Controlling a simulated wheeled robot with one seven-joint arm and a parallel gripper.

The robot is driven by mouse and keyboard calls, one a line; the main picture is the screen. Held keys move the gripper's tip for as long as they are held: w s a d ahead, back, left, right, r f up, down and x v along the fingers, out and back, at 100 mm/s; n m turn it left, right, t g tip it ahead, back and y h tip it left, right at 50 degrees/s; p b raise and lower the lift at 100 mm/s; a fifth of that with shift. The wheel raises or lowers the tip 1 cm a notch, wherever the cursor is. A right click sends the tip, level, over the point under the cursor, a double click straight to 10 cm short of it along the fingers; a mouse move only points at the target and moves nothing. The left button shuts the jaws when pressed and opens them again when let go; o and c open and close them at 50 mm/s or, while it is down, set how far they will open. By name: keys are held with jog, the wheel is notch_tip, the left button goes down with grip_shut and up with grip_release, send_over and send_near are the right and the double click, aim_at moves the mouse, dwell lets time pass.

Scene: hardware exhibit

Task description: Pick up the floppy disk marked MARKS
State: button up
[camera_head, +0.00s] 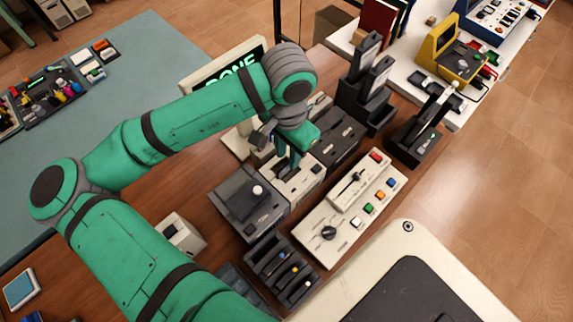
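No floppy disk marked MARKS can be made out; no label is readable at this size. A dark slotted rack (281,270) stands on the near part of the brown table, with small coloured marks in its slots; I cannot tell whether these are disks. My green arm reaches across the table. My gripper (288,163) points down over a beige device (300,186) near the middle of the table. Its fingers are small and partly hidden by the wrist, so I cannot see whether they hold anything or touch the device.
A black joystick box (250,201) stands left of the beige device. A beige control panel (348,208) with coloured buttons is to the right. A monitor (227,66) is behind my arm. Black upright units (367,95) stand at the back. A blue-topped item (20,288) lies far left.

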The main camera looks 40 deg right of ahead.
aim_at(286, 166)
jog(key=shift+w+f, duration=0.2)
jog(key=shift+f, duration=0.85)
notch_tip(286, 166, down, 5)
jog(key=shift+w, duration=0.1)
grip_shut()
